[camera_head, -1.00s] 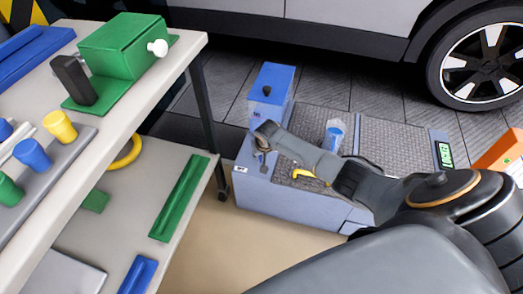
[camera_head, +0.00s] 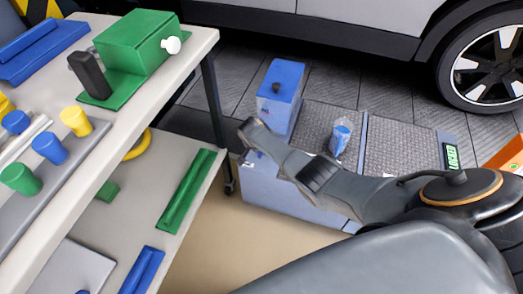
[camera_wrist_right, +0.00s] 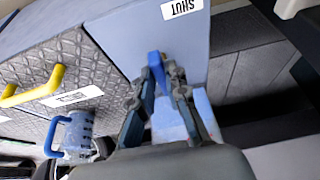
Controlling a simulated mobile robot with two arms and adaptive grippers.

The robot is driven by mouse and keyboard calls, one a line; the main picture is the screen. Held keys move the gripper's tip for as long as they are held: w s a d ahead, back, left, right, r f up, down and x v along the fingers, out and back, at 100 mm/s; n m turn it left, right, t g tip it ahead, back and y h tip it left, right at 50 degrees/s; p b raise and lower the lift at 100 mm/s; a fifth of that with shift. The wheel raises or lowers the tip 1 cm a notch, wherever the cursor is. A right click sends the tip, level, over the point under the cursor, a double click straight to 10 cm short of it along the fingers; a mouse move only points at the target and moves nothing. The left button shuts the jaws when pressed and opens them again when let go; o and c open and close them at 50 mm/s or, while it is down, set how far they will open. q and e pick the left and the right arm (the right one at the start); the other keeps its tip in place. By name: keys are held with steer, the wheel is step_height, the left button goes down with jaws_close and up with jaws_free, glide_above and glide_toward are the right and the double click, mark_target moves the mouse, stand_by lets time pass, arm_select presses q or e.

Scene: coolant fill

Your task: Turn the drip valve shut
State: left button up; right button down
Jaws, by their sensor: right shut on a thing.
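In the right wrist view, a blue lever (camera_wrist_right: 156,66), which looks like the drip valve's handle, stands in front of a pale blue panel with a label reading SHUT (camera_wrist_right: 182,8). My right gripper (camera_wrist_right: 166,75) is shut on this lever, its two dark fingers on either side. The valve's body is mostly hidden behind the fingers. In the head view, my right arm reaches left across the pale blue unit (camera_head: 285,197), and its wrist hides the jaws and lever. My left gripper is out of view.
A blue-topped tank (camera_head: 281,80) with a black knob stands behind my wrist. A clear blue jug (camera_head: 341,137) stands on the tread plate. A yellow handle (camera_wrist_right: 38,84) shows in the wrist view. A workbench (camera_head: 205,50) is at left; a car is behind.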

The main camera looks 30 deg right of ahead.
steer(key=shift+w, duration=0.1)
stand_by(0.3)
steer(key=c, duration=1.3)
jaws_free()
steer(key=shift+c, duration=0.2)
steer(key=shift+r, duration=0.1)
steer(key=v, duration=1.2)
